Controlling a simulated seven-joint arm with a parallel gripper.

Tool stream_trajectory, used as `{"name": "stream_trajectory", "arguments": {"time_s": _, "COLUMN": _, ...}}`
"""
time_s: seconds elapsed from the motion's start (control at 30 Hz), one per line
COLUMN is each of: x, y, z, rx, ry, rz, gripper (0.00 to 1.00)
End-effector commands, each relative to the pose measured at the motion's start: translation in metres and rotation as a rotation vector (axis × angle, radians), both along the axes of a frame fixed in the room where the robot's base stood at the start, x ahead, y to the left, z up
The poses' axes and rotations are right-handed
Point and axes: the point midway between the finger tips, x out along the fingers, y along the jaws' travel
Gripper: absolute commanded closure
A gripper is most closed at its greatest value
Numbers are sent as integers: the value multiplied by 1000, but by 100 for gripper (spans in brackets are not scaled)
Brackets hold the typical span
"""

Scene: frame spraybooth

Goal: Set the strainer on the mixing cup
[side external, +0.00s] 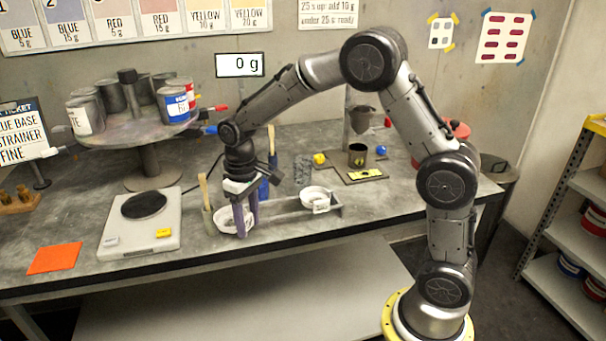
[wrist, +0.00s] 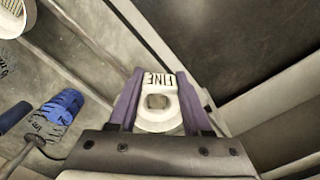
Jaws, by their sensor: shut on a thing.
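My gripper (side external: 247,228) points down at the front of the bench, shut on a white strainer (side external: 228,222). In the wrist view, the strainer (wrist: 158,119) sits between the purple fingers (wrist: 160,76), its tab reading FINE. It is at the left end of a grey rack (side external: 275,210); I cannot tell whether it still touches the rack. A second white strainer (side external: 316,199) sits at the rack's right end. A dark cup (side external: 357,155), likely the mixing cup, stands on a dark plate with a yellow label, behind and right of my gripper.
A scale (side external: 118,236) lies left of my gripper, with an orange sheet (side external: 54,258) beyond it. A grey holder with sticks (side external: 208,216) is close beside my gripper. A grey vessel (side external: 363,113) hangs near the dark cup. A can carousel (side external: 140,128) stands at the left back.

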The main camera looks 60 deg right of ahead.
Motion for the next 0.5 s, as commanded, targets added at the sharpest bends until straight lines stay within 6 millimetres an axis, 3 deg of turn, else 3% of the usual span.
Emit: {"name": "stream_trajectory", "arguments": {"time_s": 0.5, "x": -1, "y": 4, "z": -6, "rx": 0, "ry": -1, "rz": 7, "gripper": 100}}
